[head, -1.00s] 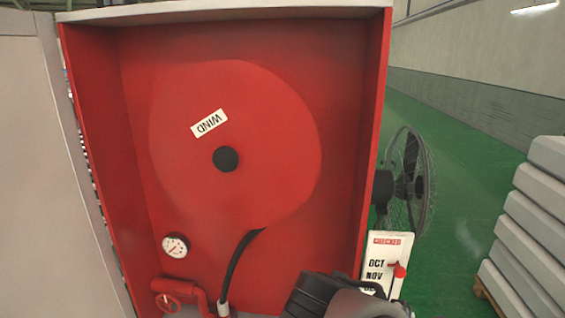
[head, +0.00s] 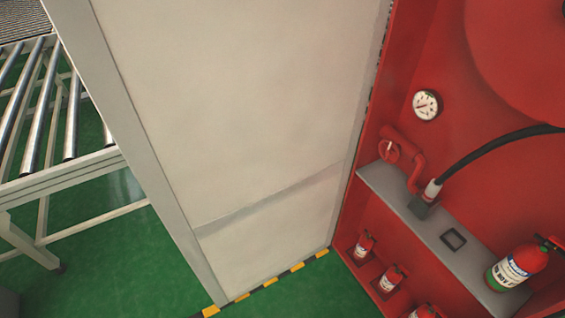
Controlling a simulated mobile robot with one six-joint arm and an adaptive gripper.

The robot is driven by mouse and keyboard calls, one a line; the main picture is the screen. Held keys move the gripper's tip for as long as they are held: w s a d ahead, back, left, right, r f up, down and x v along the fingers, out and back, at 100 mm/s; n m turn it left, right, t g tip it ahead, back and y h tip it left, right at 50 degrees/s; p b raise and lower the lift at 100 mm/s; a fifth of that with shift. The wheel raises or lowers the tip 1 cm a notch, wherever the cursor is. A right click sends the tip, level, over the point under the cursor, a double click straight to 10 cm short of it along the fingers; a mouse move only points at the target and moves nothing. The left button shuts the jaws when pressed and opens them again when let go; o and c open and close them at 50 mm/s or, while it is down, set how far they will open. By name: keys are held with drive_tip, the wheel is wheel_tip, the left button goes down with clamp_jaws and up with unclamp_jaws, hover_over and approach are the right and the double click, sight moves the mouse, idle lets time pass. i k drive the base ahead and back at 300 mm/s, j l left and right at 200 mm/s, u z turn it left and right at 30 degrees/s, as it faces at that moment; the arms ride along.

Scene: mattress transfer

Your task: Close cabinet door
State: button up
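The cabinet door (head: 235,110) is a large pale panel standing open on the left side of the red cabinet (head: 370,140). Its hinged edge meets the cabinet's left wall, and its free edge is toward the left of the view. The cabinet's inside is exposed, with a hose reel (head: 525,60), a pressure gauge (head: 426,105), a red valve (head: 390,150) and a grey shelf (head: 410,215). My gripper is not seen in the head view now.
Red fire extinguishers stand on the shelf (head: 515,268) and in the lower compartment (head: 391,278). A roller conveyor (head: 60,175) stands behind the door's free edge at left. Yellow-black tape (head: 270,282) runs along the door's foot. Green floor (head: 120,270) is clear at lower left.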

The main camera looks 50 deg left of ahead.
sight(239, 122)
drive_tip(key=k+j, duration=0.35)
drive_tip(key=j, duration=0.15)
drive_tip(key=k+j+z, duration=0.1)
drive_tip(key=k+j, duration=0.2)
drive_tip(key=j, duration=0.2)
drive_tip(key=k+j, duration=0.35)
drive_tip(key=j, duration=0.15)
drive_tip(key=k+j, duration=0.35)
drive_tip(key=j, duration=0.15)
drive_tip(key=i+j+z, duration=0.1)
drive_tip(key=j, duration=0.75)
drive_tip(key=i+j, duration=0.1)
drive_tip(key=j, duration=0.8)
drive_tip(key=k+j, duration=0.1)
drive_tip(key=j, duration=0.25)
drive_tip(key=j+z, duration=0.1)
drive_tip(key=j, duration=0.25)
drive_tip(key=k, duration=0.05)
